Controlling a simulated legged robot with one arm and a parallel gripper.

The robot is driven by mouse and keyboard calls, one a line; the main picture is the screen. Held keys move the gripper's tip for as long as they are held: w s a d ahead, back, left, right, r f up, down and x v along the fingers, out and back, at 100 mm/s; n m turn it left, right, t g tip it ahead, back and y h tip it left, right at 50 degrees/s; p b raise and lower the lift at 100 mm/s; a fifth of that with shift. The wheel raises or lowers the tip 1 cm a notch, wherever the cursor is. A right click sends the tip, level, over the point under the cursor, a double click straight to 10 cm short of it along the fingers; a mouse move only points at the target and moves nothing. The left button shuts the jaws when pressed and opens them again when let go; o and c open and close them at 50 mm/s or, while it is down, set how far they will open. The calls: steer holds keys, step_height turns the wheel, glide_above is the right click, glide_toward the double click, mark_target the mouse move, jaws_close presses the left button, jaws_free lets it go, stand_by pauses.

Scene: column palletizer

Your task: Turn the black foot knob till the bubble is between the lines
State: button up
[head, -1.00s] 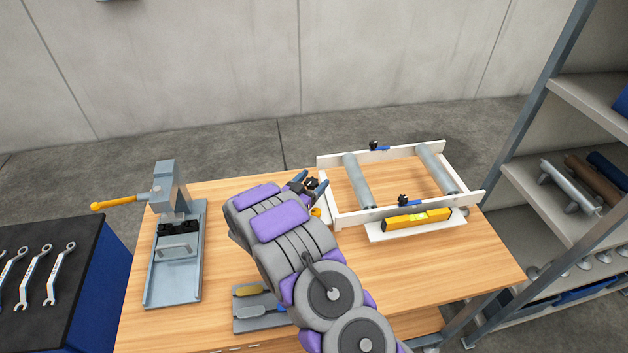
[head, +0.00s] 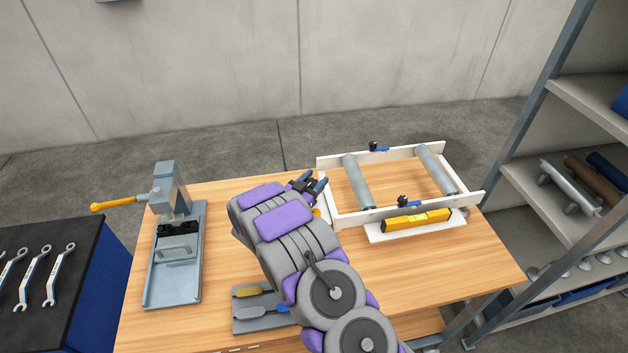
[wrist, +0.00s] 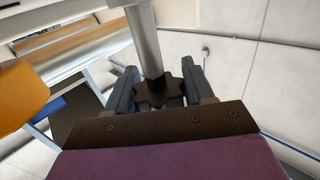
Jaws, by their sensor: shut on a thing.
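The black foot knob (wrist: 158,92) is star-shaped and sits on the end of a grey post (wrist: 145,40) in the wrist view. My gripper (wrist: 160,84) has one finger on each side of the knob and is shut on it. In the head view my gripper (head: 311,184) is at the left end of the white roller frame (head: 350,219), and my arm hides most of the knob there. The yellow level (head: 416,220) lies along the front of the frame. Its vial shows bright yellow-green, but the bubble and lines are too small to read.
A grey press with an orange handle (head: 113,202) stands at the table's left. A grey tray (head: 262,321) with tools lies near the front edge. Shelving (head: 570,190) stands at the right, and wrenches (head: 60,272) lie on a dark bench at left. The table's right front is clear.

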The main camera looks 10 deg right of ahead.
steer(key=shift+a+r+m+g+h+p, duration=0.1)
steer(key=shift+r+m+g+h+p, duration=0.05)
steer(key=shift+m+g+h+p, duration=0.2)
steer(key=shift+g, duration=0.25)
steer(key=shift+m+g+h+p, duration=0.7)
steer(key=shift+m+g+h, duration=0.3)
steer(key=shift+g, duration=0.2)
steer(key=m+g, duration=0.1)
steer(key=m+g+h+b, duration=0.1)
steer(key=m+g+b, duration=0.1)
steer(key=g, duration=0.1)
steer(key=shift+s+d+h, duration=0.2)
steer(key=shift+s+h, duration=0.05)
steer(key=shift+h, duration=0.1)
steer(key=shift+m+g+b, duration=0.65)
steer(key=shift+g+b, duration=0.05)
steer(key=shift+g, duration=0.2)
steer(key=shift+s+g+h, duration=0.1)
steer(key=shift+g+h, duration=0.2)
steer(key=o, duration=1)
steer(key=shift+c, duration=0.2)
steer(key=s+a, duration=0.1)
steer(key=a, duration=1.1)
steer(key=shift+s+f+p, duration=0.2)
steer(key=shift+s+p, duration=0.15)
steer(key=shift+s, duration=0.05)
